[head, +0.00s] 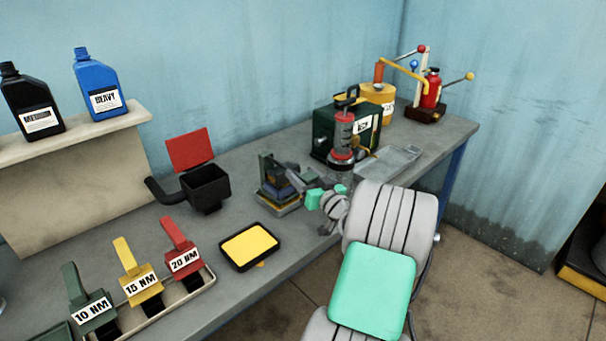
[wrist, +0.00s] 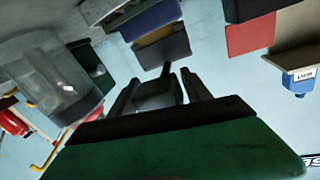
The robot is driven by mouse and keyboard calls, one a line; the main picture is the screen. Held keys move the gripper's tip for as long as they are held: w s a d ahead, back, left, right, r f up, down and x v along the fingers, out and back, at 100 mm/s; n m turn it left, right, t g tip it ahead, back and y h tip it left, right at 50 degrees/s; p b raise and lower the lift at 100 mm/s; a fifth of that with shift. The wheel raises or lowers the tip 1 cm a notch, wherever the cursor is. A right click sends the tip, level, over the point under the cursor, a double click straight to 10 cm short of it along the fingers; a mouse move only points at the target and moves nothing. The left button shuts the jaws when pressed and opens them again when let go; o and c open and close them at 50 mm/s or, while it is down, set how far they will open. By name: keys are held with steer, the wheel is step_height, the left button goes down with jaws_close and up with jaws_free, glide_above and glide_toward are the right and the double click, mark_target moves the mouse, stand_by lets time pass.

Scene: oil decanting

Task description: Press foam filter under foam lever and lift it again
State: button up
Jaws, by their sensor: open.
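A small press-like stand (head: 275,190) with a dark upright, a blue layer and a pale base is on the bench, left of my arm. It is probably the foam lever's stand. Its blue layer also shows upside down at the top of the wrist view (wrist: 150,20). A yellow pad (head: 250,246) in a black frame lies on the bench in front; I cannot tell whether the foam filter is this pad or the blue layer. My gripper (wrist: 163,88) is open beside the stand. A dark bar shows between its fingers; contact is unclear.
A pump with a clear cylinder (head: 342,165) and a green box (head: 325,130) stand close behind my gripper. A black container with a red lid (head: 190,150) is at left. Labelled levers (head: 140,285) line the front left. Bare bench lies around the yellow pad.

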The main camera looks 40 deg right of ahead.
steer(key=shift+c, duration=0.4)
jaws_close()
stand_by(1.0)
